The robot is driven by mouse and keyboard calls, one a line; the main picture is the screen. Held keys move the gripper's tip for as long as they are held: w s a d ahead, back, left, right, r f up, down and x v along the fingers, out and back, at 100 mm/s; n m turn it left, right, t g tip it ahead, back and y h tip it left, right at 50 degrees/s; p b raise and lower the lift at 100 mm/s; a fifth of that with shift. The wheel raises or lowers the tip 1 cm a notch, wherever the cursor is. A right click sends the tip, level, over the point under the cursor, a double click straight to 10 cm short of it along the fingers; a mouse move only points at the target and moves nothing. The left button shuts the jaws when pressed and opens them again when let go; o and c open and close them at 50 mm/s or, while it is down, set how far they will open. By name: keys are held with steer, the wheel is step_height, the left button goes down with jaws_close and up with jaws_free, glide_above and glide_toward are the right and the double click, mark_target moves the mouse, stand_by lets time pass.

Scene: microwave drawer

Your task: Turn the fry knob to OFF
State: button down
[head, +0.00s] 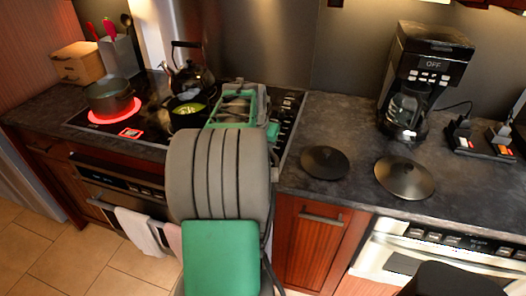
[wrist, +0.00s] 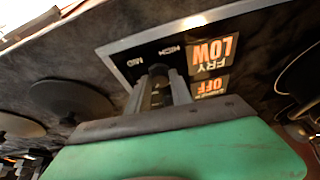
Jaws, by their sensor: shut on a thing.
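The stove's control panel (head: 290,103) runs along the right edge of the cooktop. In the wrist view, lit labels read FRY LOW (wrist: 212,52) and OFF (wrist: 211,86), upside down, with unlit HIGH and MID labels beside them. My gripper (wrist: 160,78) is over this panel next to the labels, with its fingers shut on the fry knob. The knob is mostly hidden between the fingers, so its pointer cannot be made out. In the head view my own arm and green-grey wrist hide the knob and fingertips.
A pot (head: 110,96) stands on a glowing red burner (head: 92,120). A pan (head: 187,109) with yellowish food and a kettle (head: 190,78) are left of my wrist. Two dark discs (head: 325,163) (head: 404,178) and a coffee maker (head: 425,70) stand on the counter at right.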

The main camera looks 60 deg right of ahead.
mark_target(270, 162)
steer(key=n+t, duration=0.1)
steer(key=n, duration=0.1)
steer(key=n+b, duration=0.1)
steer(key=n, duration=0.1)
steer(key=shift+s+n+t+y, duration=0.2)
steer(key=shift+n+t+y, duration=0.1)
steer(key=shift+t, duration=0.1)
steer(key=n, duration=0.2)
steer(key=n+t+y, duration=0.1)
steer(key=n, duration=0.2)
steer(key=shift+d+t+p, duration=0.15)
steer(key=shift+t+p, duration=0.15)
steer(key=c, duration=1.1)
jaws_free()
steer(key=shift+c, duration=0.2)
steer(key=v, duration=0.8)
steer(key=shift+d, duration=0.15)
